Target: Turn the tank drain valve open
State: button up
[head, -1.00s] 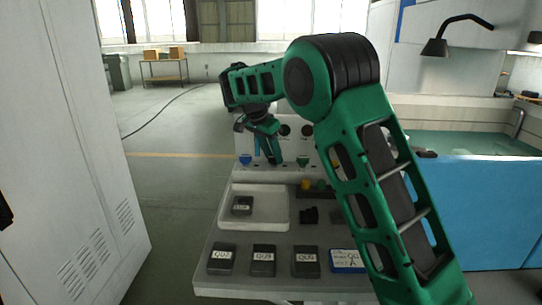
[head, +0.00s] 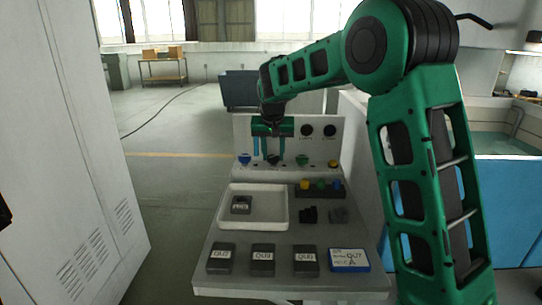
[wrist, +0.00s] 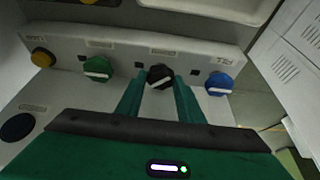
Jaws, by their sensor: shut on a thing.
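A row of knobs runs along the white panel: blue (head: 245,159), black (head: 272,160), green (head: 302,160) and yellow (head: 333,164). My gripper (head: 270,154) reaches down to the black knob. In the wrist view my gripper (wrist: 158,84) is shut on the black knob (wrist: 160,74), one green finger on each side. This knob has a pale pointer bar, slanted in the wrist view. The blue knob (wrist: 219,84) and green knob (wrist: 97,68) stand free on either side.
A white tray (head: 226,219) with a dark labelled block stands on the grey bench (head: 215,285). Several labelled blocks line its front, with a blue-framed card (head: 349,260). A tall white cabinet (head: 75,150) is at left. A water-filled tank (head: 510,143) is at right.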

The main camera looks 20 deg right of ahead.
jog(key=n+y, duration=0.1)
jog(key=n, duration=0.3)
jog(key=shift+w+d+r+n+y, duration=0.2)
jog(key=shift+n+y, duration=0.1)
jog(key=shift+y, duration=0.1)
jog(key=shift+d+n+y, duration=0.15)
jog(key=shift+n+y, duration=0.65)
jog(key=shift+n, duration=1.5)
jog(key=o, duration=0.8)
jog(key=v, duration=1)
jog(key=shift+d+r, duration=0.15)
jog(key=shift+r, duration=0.15)
